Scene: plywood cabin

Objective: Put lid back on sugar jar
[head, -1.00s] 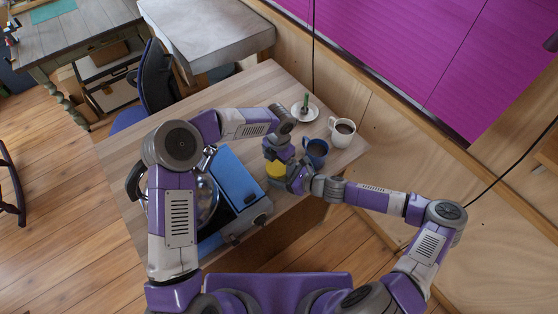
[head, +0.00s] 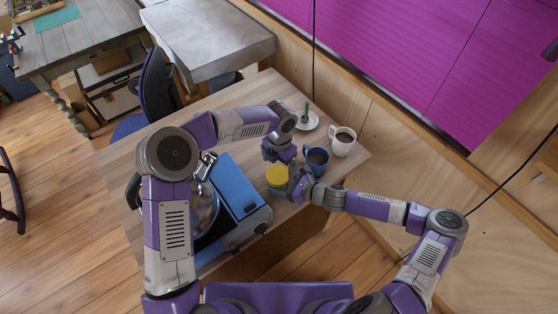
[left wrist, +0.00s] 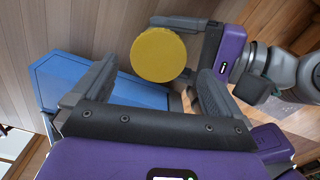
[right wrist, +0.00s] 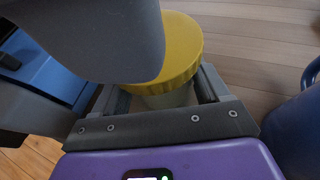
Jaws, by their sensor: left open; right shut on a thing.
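The sugar jar's round yellow lid (head: 276,175) sits on top of the jar, level as far as I can see. In the right wrist view the lid (right wrist: 180,50) covers the pale jar body (right wrist: 168,98), which stands between my right fingers. My right gripper (head: 290,187) is shut on the jar from the side. My left gripper (head: 268,157) is open and empty, just beyond the lid in the head view. In the left wrist view the lid (left wrist: 158,55) shows past the tips of the spread fingers, apart from them. Most of the jar's body is hidden.
A blue mug (head: 317,161) of dark drink stands close right of the jar. A white mug (head: 342,141) and a saucer (head: 309,121) stand behind it. A blue camping stove (head: 238,190) with a steel kettle (head: 203,208) is on the left. The table (head: 215,100) is clear toward the back.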

